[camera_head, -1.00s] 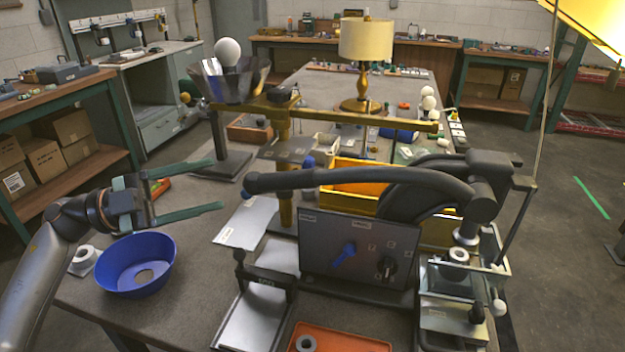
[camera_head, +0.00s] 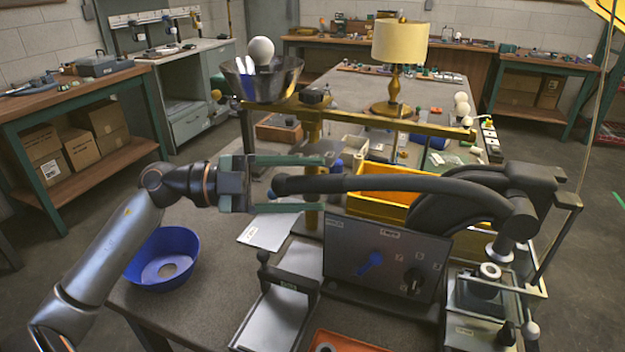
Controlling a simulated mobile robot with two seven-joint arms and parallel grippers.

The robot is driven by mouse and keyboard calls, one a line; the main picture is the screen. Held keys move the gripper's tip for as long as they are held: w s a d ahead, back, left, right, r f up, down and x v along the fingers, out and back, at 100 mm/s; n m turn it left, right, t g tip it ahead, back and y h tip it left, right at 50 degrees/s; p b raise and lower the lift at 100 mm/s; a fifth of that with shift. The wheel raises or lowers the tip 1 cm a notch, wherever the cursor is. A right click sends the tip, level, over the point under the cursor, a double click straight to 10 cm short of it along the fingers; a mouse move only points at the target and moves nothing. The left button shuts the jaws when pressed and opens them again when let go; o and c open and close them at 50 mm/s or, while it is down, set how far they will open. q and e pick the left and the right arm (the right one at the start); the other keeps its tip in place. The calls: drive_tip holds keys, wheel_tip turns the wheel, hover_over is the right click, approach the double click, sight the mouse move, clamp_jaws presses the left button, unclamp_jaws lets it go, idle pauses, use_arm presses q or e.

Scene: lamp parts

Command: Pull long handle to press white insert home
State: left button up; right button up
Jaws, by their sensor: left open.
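The long dark handle (camera_head: 400,185) runs level from the press (camera_head: 520,195) at the right to a rounded free end at the left. My left gripper (camera_head: 316,184) is open, with one green finger above and one below the handle's free end in the picture. I cannot tell whether the fingers touch it. The white insert (camera_head: 490,270) shows as a pale ring on the fixture under the press ram (camera_head: 501,249). The ram's lower end appears just above it; how deep the insert sits cannot be told. My right gripper is not in view.
A blue bowl (camera_head: 150,270) sits at the left under my arm. A brass post (camera_head: 313,140) with a crossarm rises behind the gripper.

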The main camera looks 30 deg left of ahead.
use_arm(q)
drive_tip(key=shift+w+d, duration=0.35)
drive_tip(key=shift+d, duration=0.15)
drive_tip(key=shift+c, duration=0.3)
clamp_jaws()
idle(1.0)
